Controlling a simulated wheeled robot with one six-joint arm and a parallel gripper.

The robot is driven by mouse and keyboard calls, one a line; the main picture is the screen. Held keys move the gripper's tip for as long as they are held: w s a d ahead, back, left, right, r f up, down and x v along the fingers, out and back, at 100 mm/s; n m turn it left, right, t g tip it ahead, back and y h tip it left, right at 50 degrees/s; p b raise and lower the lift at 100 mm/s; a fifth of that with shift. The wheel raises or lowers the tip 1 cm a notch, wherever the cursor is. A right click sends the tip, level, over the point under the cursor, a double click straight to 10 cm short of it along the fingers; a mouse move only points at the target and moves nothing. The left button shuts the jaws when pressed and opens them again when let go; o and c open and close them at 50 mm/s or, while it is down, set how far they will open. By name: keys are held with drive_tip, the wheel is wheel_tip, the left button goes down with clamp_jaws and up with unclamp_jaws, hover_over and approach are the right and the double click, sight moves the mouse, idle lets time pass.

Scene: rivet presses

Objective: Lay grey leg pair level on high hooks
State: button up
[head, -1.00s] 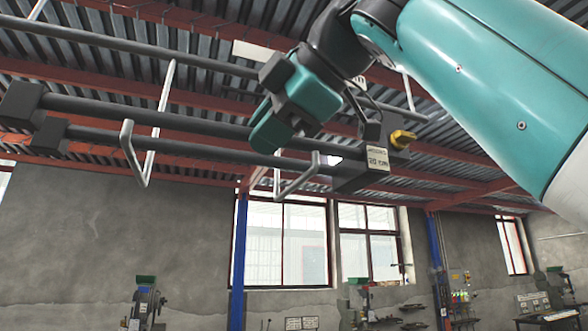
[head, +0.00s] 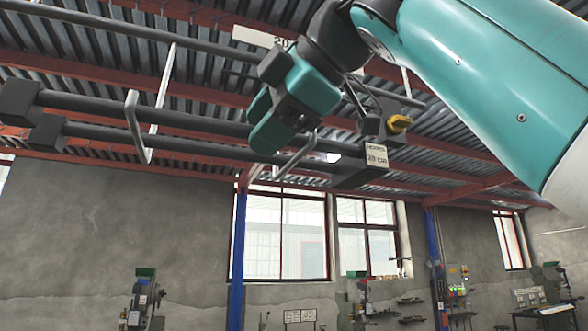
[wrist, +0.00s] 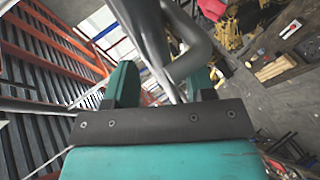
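The grey leg pair is two parallel dark bars (head: 195,150) with dark blocks at the left end and a labelled block (head: 362,172) at the right. My gripper (head: 264,122) is shut on the bars near their middle; a grey bar (wrist: 147,35) also runs between the fingers (wrist: 158,88) in the wrist view. The left hook (head: 149,157) and right hook (head: 291,164) are pale bent rods hanging from above. The bars pass behind the left hook's raised lip, above its bottom bend. Contact with either hook is not clear, and the gripper partly hides the right one.
A dark overhead rail (head: 125,26) runs above the hooks, under red roof beams. Below are a wall with windows (head: 285,240), a blue post (head: 237,262) and press machines (head: 146,302).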

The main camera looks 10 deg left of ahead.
drive_tip(key=shift+f, duration=0.1)
drive_tip(key=p+v, duration=0.1)
drive_tip(key=v, duration=1.6)
drive_tip(key=shift+s+d, duration=0.15)
drive_tip(key=shift+d, duration=0.05)
drive_tip(key=w+d+f+m+g+h+b, duration=0.1)
drive_tip(key=w+f+m+h+b, duration=0.35)
drive_tip(key=f, duration=1.05)
drive_tip(key=w+f+m+h+b, duration=0.15)
drive_tip(key=w+f+m, duration=0.5)
drive_tip(key=f, duration=0.85)
drive_tip(key=s+d+f+m+g+h+b, duration=0.1)
drive_tip(key=d+f, duration=0.2)
drive_tip(key=f, duration=0.6)
drive_tip(key=s+d+f+m+g+b, duration=0.1)
drive_tip(key=d+f+m+g+b, duration=0.15)
drive_tip(key=f, duration=0.65)
drive_tip(key=s+d+f+m+g+b, duration=0.1)
drive_tip(key=s+d+f+m, duration=0.1)
drive_tip(key=s+f, duration=0.3)
drive_tip(key=s+d+f+m+g+b, duration=0.1)
drive_tip(key=s+d+f+m, duration=0.2)
drive_tip(key=f, duration=0.9)
drive_tip(key=s, duration=0.2)
drive_tip(key=shift+s+f+y, duration=0.3)
drive_tip(key=shift+s, duration=0.05)
